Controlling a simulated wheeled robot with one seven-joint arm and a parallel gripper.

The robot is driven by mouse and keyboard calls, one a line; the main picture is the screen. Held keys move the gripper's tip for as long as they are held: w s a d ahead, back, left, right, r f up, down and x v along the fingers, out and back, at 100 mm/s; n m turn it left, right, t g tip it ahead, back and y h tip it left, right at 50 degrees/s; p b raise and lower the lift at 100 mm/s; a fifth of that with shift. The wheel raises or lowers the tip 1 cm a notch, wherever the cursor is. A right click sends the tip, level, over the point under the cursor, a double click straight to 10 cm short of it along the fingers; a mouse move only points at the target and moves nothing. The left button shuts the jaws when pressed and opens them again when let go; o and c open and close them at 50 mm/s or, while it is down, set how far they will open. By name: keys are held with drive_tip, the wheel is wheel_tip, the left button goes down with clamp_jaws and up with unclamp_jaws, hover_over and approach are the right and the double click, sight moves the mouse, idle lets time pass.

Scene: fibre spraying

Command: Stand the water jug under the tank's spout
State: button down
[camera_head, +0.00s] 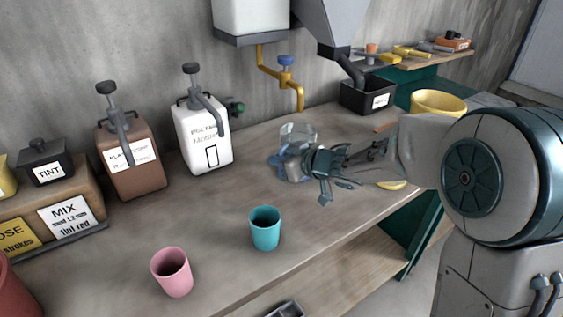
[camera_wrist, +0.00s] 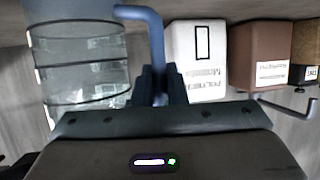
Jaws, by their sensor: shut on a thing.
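The water jug (camera_head: 297,135) is clear with dark bands and a blue handle. It is upright over the bench; I cannot tell whether its base touches the wood. My gripper (camera_head: 314,163) is at its near right side, hiding part of it. In the wrist view the jug (camera_wrist: 80,65) is at left, and my gripper (camera_wrist: 158,85) is shut on its blue handle (camera_wrist: 154,45). The white tank (camera_head: 250,15) is on the wall, with a yellow spout (camera_head: 299,98) and a blue valve (camera_head: 285,61). The spout's end shows just above the jug; their depth alignment is unclear.
A white canister (camera_head: 203,140) and a brown canister (camera_head: 133,165) stand left of the jug. A teal cup (camera_head: 265,228) and a pink cup (camera_head: 172,272) stand nearer. A black bin (camera_head: 367,97) under a grey hopper (camera_head: 335,25) is to the right.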

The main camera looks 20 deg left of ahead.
drive_tip(key=shift+r, duration=0.15)
drive_tip(key=shift+f, duration=0.25)
drive_tip(key=c, duration=1.5)
unclamp_jaws()
drive_tip(key=shift+o, duration=0.2)
drive_tip(key=p+v, duration=0.2)
drive_tip(key=v, duration=1)
drive_tip(key=shift+r, duration=0.15)
